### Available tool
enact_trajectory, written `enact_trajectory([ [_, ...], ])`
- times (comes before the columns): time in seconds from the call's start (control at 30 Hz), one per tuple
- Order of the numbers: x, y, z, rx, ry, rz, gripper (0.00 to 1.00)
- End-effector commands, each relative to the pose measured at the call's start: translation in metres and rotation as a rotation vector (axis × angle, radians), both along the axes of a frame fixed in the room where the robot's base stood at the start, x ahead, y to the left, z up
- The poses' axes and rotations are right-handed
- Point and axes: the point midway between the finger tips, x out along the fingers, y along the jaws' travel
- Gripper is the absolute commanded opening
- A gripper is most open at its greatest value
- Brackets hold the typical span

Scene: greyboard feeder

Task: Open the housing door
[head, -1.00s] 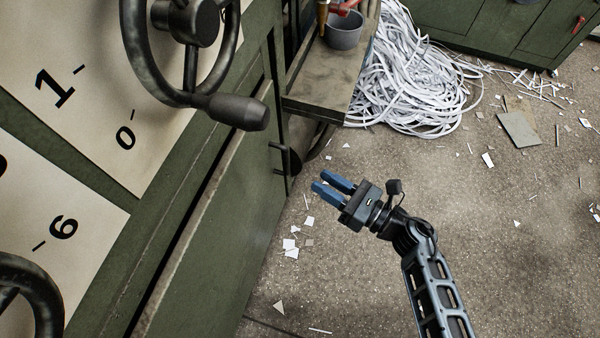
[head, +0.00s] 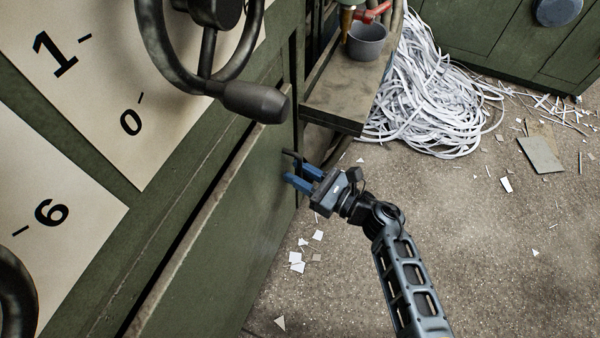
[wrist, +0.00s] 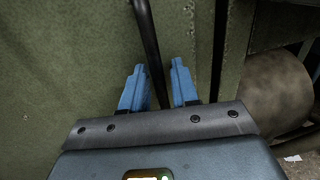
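The housing door (head: 222,222) is a green panel low on the machine's side, and it looks closed. Its dark bar handle (head: 291,155) stands near the door's right edge. In the wrist view the handle (wrist: 148,38) runs down between my two blue fingers, with a gap to the right finger. My gripper (head: 300,178) is at the handle, its fingers open on either side of the bar; it also shows in the wrist view (wrist: 157,82). The handle's lower part is hidden by my gripper in the head view.
A handwheel with a black grip (head: 250,101) hangs over the door. A metal shelf (head: 335,105) with a grey cup (head: 367,42) juts out above and right of my gripper. Paper strips (head: 430,95) pile behind it. The floor at the right is mostly clear, with scraps.

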Motion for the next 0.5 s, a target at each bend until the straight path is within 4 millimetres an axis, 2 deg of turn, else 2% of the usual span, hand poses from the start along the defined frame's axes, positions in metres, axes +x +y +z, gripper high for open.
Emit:
enact_trajectory([
  [0.17,-0.0001,0.0001,0.0001,0.001,0.001,0.0,0.29],
  [0.5,-0.0002,-0.0002,0.0,0.001,0.001,0.0,0.0],
])
